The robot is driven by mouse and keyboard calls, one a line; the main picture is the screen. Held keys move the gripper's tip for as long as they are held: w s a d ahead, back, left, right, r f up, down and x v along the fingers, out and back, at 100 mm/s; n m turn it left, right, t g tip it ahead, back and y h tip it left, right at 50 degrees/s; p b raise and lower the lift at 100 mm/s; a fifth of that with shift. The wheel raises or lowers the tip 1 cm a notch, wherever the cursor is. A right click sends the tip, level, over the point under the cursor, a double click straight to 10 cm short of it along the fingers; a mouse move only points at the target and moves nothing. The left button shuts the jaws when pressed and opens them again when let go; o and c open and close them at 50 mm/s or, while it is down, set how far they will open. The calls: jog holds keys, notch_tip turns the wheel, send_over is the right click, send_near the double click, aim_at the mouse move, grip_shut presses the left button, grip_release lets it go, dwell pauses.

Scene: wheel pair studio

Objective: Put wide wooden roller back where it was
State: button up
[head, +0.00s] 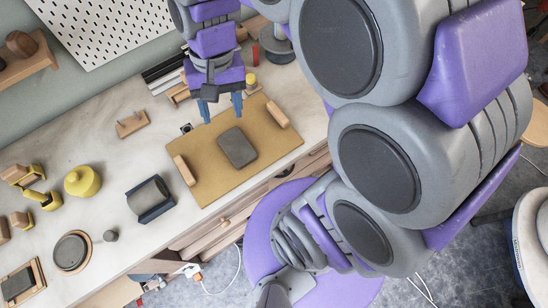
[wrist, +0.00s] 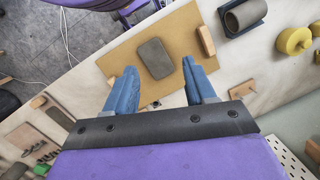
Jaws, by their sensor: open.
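My gripper (head: 221,108) is open and empty above the back part of a tan board. It also shows in the wrist view (wrist: 157,84), fingers wide apart with a grey-brown block (wrist: 155,58) visible beyond them. The block (head: 238,147) lies flat on the board (head: 215,188). A short rounded wooden piece (head: 184,170) lies at the board's left side, also in the wrist view (wrist: 206,40). Another wooden piece (head: 277,114) lies at its right side. I cannot tell which is the wide wooden roller. A small wooden stand with pegs (head: 131,124) sits empty behind the board.
A dark blue cradle (head: 151,209) holds a grey cylinder (head: 150,196) left of the board. A yellow lidded pot (head: 82,181) and a round wooden-rimmed dish (head: 71,252) stand farther left. A white pegboard (head: 125,25) rises behind the bench.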

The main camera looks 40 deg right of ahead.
jog(key=s+d+f+n, duration=0.1)
jog(key=s+f, duration=0.1)
jog(key=s, duration=0.5)
jog(key=s+d+f+n+h, duration=0.1)
jog(key=s+n, duration=0.1)
jog(key=s, duration=0.5)
jog(key=shift+s+d+f+n+h, duration=0.2)
jog(key=shift+d+f+n+h, duration=0.1)
jog(key=shift+f, duration=0.05)
jog(key=shift+f+b, duration=0.3)
jog(key=shift+b, duration=0.05)
